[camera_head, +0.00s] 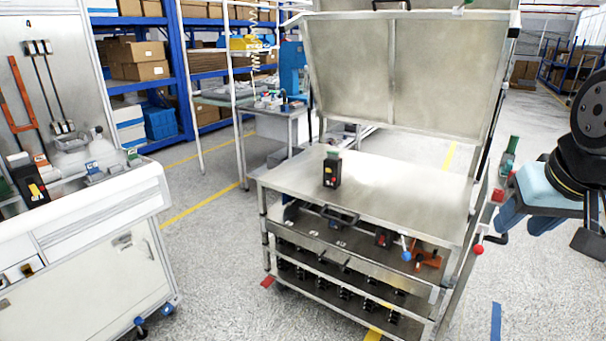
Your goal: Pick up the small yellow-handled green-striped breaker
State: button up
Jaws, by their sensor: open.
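A small black breaker (331,170) stands upright on the bare metal top of the cart (410,190). It has a green band at its top and small red and yellow marks on its front. My gripper (526,221) is at the right edge, beside the cart and well away from both breakers. It is open, with blue fingers apart, and nothing shows between them.
The cart's raised metal panel (395,75) stands behind its top. The white bench (85,220) carries other small devices. Floor between bench and cart is clear.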

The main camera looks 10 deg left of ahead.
aim_at(332, 161)
jog(key=u, duration=0.9)
jog(key=i, duration=1.05)
jog(key=z, duration=0.4)
